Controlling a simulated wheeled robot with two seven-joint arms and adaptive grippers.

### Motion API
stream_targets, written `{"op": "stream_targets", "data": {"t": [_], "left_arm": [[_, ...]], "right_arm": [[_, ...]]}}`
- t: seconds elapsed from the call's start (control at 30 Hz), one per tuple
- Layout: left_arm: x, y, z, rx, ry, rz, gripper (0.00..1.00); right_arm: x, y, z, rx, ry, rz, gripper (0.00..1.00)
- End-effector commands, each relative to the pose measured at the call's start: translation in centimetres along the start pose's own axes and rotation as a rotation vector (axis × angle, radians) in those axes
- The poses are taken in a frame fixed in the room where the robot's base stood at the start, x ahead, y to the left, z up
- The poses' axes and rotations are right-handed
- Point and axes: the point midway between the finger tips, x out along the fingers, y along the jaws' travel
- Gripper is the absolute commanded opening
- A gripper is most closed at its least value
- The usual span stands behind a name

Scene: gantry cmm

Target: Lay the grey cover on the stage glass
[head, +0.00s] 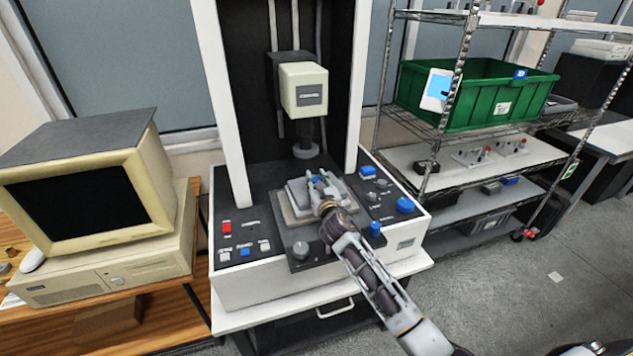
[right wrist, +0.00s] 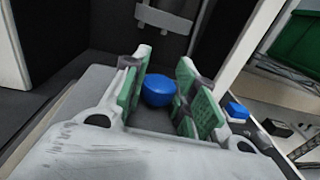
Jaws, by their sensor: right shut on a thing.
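The grey cover (head: 296,197) is a light grey plate at the stage in the middle of the machine's dark deck. A darker stage edge (head: 284,214) shows around it. The glass itself is hidden under the cover. My right gripper (head: 318,178) is over the cover, with its arm coming in from the lower right. In the right wrist view its two green-padded fingers (right wrist: 160,95) are on either side of a blue knob (right wrist: 158,90), and the gripper is shut on it. I cannot tell whether the cover rests flat or hangs just above the stage. My left gripper is out of view.
The measuring head (head: 304,90) with its probe (head: 305,149) hangs behind the stage. White columns stand on both sides. Buttons and blue knobs (head: 405,205) line the deck. An old computer (head: 90,200) stands left, and a wire rack with a green crate (head: 480,95) right.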

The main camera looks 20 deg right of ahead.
Motion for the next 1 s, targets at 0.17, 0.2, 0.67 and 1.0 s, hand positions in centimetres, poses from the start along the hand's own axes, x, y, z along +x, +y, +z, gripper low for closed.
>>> {"op": "stream_targets", "data": {"t": [0.17, 0.2, 0.67, 1.0], "left_arm": [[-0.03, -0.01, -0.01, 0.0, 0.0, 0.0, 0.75], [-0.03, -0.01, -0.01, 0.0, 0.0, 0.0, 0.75], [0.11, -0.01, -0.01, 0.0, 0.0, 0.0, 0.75], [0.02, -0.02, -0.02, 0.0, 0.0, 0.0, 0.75]], "right_arm": [[0.01, -0.01, 0.09, 0.0, -0.001, 0.0, 0.02], [0.0, 0.0, 0.09, 0.0, -0.001, 0.0, 0.02], [0.0, 0.0, -0.23, 0.001, 0.0, 0.0, 0.5], [0.0, 0.0, -0.05, 0.001, 0.0, 0.0, 0.5]]}}
